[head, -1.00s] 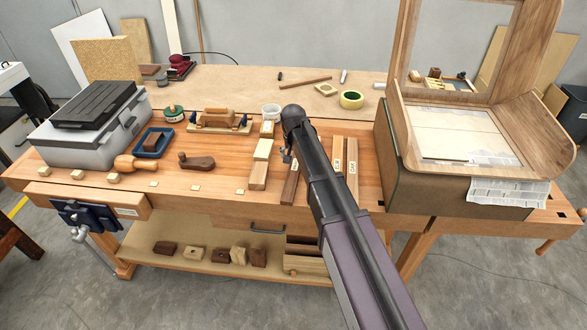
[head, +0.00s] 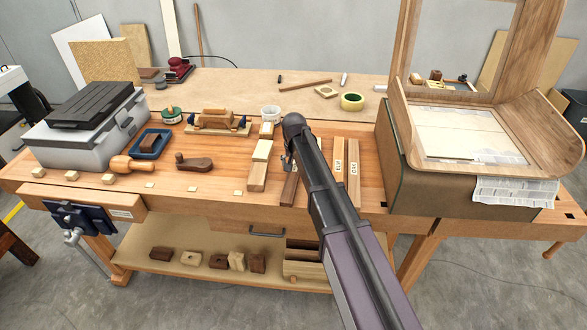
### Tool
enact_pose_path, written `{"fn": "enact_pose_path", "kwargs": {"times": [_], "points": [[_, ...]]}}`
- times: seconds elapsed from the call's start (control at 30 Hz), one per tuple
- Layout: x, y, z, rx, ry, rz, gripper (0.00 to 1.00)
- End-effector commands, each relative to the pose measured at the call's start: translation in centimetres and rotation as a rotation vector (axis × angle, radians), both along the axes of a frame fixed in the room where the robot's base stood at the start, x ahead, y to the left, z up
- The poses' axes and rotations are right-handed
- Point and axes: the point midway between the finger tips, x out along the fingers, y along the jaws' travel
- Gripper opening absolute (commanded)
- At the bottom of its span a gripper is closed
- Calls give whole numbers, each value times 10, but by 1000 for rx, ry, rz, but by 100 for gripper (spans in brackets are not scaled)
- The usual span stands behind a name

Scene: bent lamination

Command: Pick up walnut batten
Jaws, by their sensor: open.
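The walnut batten (head: 289,187) is the dark brown strip lying lengthwise on the workbench, left of two paler labelled battens. My arm crosses in front of it and hides part of it. My gripper (head: 288,162) shows only as a small grey piece at the left edge of my arm, over the far part of the dark batten. It is open. Its fingertips are mostly hidden, and I cannot tell whether they touch the batten.
A pale block (head: 258,175) lies just left of the walnut batten. Two labelled battens (head: 338,187) (head: 353,190) lie to its right.

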Motion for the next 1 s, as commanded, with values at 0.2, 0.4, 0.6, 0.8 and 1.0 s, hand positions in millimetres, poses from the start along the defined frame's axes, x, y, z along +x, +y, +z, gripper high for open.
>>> {"fn": "enact_pose_path", "kwargs": {"times": [0.2, 0.4, 0.6, 0.8, 1.0], "points": [[0, 0, 0, 0, 0, 0, 97], [0, 0, 0, 0, 0, 0, 47], [0, 0, 0, 0, 0, 0, 0], [0, 0, 0, 0, 0, 0, 0], [0, 0, 3, 0, 0, 0, 0]]}}
